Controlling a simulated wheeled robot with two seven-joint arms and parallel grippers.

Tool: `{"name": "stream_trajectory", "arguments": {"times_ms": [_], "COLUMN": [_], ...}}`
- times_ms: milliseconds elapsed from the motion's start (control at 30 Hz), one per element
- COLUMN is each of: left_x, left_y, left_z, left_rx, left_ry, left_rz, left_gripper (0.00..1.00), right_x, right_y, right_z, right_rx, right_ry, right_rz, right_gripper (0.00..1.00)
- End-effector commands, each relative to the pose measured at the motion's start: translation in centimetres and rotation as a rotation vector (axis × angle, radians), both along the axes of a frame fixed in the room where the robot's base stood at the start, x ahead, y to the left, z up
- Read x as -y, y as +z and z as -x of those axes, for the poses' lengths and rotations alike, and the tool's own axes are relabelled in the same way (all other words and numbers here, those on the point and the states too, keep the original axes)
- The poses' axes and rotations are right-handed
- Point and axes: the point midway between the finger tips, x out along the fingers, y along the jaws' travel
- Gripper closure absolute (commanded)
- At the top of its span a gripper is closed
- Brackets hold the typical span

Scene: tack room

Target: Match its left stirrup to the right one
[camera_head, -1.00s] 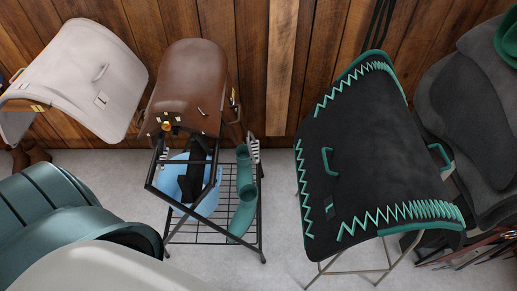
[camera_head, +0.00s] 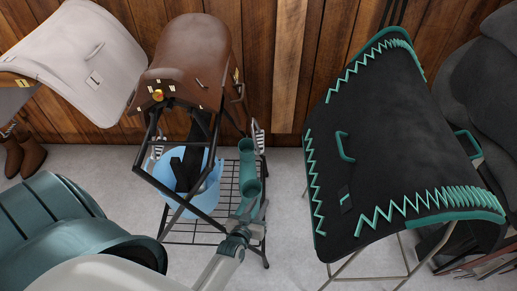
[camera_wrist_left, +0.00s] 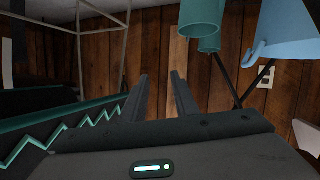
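A brown saddle (camera_head: 190,62) sits on a black rack (camera_head: 262,230) against the wood wall. A metallic ribbed piece (camera_head: 258,138) hangs at its right side and another (camera_head: 158,148) at its left; I cannot tell for certain that these are the stirrups, nor compare their heights. My left gripper (camera_head: 245,214) is in front of the rack, over the lower part of a teal tube (camera_head: 248,165) in the head view; contact cannot be told. In the left wrist view its two fingers (camera_wrist_left: 161,98) are apart with nothing between them. My right gripper is not in view.
A light-blue bucket (camera_head: 212,183) stands in the rack. A black pad with teal zigzag trim (camera_head: 390,120) on a metal stand (camera_head: 402,258) is to the right. A whitish pad (camera_head: 85,55) and brown boots (camera_head: 25,152) are at left. Grey floor (camera_head: 290,200) is free between rack and stand.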

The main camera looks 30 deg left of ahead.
Motion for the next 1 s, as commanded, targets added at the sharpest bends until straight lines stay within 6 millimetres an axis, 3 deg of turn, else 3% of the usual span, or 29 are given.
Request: {"name": "stream_trajectory", "arguments": {"times_ms": [100, 200, 333, 1000], "left_x": [-3.3, -5.2, -6.5, -7.0], "left_y": [5.0, 8.5, 10.9, 11.4], "left_z": [-2.5, -3.1, -3.2, -4.2], "left_rx": [0.174, 0.268, 0.329, 0.34], "left_ry": [0.089, 0.138, 0.169, 0.174], "left_rz": [-0.004, -0.009, -0.015, -0.015], "left_gripper": [0.73, 0.73, 0.73, 0.73], "right_x": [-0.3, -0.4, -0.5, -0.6], "right_y": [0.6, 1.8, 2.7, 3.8], "right_z": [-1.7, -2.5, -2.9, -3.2], "right_rx": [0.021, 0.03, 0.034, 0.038], "right_ry": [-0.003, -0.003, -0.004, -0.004], "right_rz": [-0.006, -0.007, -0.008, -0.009], "right_gripper": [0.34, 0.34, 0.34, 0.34]}}
